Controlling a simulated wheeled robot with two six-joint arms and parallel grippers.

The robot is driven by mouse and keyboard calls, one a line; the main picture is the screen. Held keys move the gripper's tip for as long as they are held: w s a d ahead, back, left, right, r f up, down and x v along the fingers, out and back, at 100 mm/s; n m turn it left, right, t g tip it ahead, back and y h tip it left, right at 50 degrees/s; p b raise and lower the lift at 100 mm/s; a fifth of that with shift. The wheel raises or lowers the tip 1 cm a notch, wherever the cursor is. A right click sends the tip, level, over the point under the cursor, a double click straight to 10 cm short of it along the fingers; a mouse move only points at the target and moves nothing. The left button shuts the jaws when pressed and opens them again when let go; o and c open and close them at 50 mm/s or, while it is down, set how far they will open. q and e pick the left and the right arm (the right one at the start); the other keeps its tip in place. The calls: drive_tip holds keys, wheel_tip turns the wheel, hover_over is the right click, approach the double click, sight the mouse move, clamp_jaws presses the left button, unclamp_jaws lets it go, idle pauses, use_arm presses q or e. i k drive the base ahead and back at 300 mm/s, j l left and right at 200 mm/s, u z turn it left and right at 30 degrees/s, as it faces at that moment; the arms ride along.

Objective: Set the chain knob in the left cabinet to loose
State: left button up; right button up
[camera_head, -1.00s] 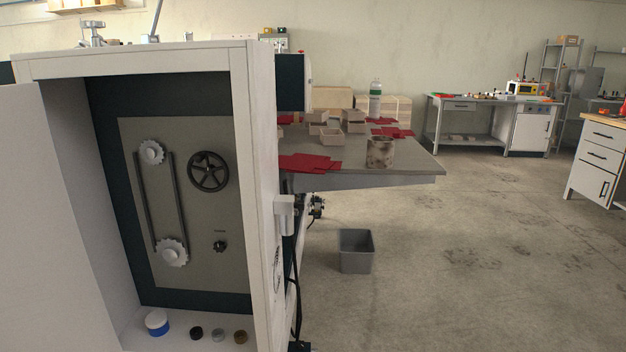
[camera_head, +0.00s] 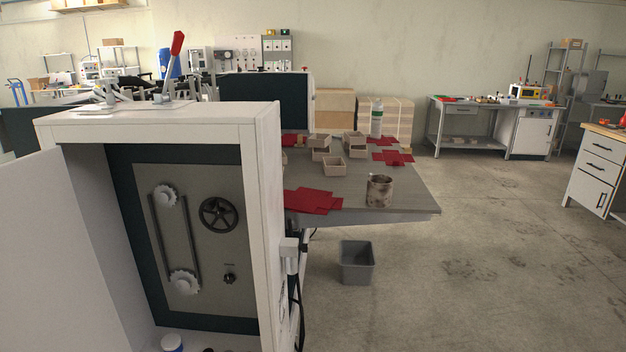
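The left cabinet (camera_head: 262,190) is white and stands open at the left, its door (camera_head: 55,250) swung out to the left. On its inner grey panel (camera_head: 205,255) is a small black knob (camera_head: 229,278), low on the right side, with a tiny label above it that I cannot read. The knob's setting is too small to tell. A chain (camera_head: 156,235) runs between two pale sprockets (camera_head: 164,196) left of the knob. A black handwheel (camera_head: 219,214) sits above the knob. Neither of my grippers is in view.
A table (camera_head: 415,198) with red card blanks (camera_head: 312,201), small boxes and a stained can (camera_head: 379,191) stands behind the cabinet. A grey bin (camera_head: 357,262) is on the floor. A red-handled lever (camera_head: 176,45) rises above the cabinet. The floor at right is free.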

sight(229, 279)
drive_tip(key=i+j+z, duration=0.2)
drive_tip(key=j, duration=1.15)
drive_tip(key=k+j+z, duration=0.15)
drive_tip(key=j, duration=1.15)
drive_tip(key=k+j+z, duration=0.2)
drive_tip(key=j, duration=1.15)
drive_tip(key=i, duration=0.1)
